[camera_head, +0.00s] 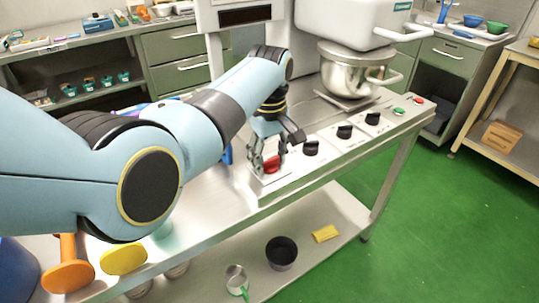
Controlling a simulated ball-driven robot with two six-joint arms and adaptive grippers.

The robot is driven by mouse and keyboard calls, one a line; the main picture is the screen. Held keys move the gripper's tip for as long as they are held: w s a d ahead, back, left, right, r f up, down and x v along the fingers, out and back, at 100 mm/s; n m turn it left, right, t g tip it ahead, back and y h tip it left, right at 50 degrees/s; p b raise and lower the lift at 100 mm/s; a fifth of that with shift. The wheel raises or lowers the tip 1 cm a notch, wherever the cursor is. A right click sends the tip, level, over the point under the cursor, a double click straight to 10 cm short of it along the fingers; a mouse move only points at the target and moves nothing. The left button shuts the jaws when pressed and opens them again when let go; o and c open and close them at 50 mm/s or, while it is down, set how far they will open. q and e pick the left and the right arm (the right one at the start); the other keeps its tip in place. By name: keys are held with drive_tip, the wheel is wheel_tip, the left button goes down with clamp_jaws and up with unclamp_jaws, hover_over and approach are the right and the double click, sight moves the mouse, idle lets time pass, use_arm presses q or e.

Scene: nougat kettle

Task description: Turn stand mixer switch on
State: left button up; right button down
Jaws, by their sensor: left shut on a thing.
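The stand mixer is white, with a steel bowl (347,72) under its head (350,18), at the upper middle of the view. A red switch (272,164) on a pale plate sits at the left end of the control strip on the front of the steel table. My left arm reaches in from the left, and its gripper (268,160) points down, shut on the red switch. The fingers partly hide the switch, and its turned position cannot be told. My right gripper is not in view.
Several black knobs (344,131), a green button (399,111) and a red button (418,100) line the strip to the right. The lower shelf holds a dark pot (281,253) and a yellow block (326,233). Green floor on the right is clear.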

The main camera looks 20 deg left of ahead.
use_arm(q)
drive_tip(key=m+p, duration=0.2)
drive_tip(key=shift+r+m, duration=0.15)
drive_tip(key=shift+m, duration=0.25)
drive_tip(key=m+p, duration=0.2)
drive_tip(key=m, duration=0.2)
drive_tip(key=shift+m+p, duration=0.3)
drive_tip(key=m+p, duration=0.1)
drive_tip(key=m, duration=0.3)
drive_tip(key=m+p, duration=0.1)
drive_tip(key=m, duration=0.4)
drive_tip(key=shift+m, duration=0.4)
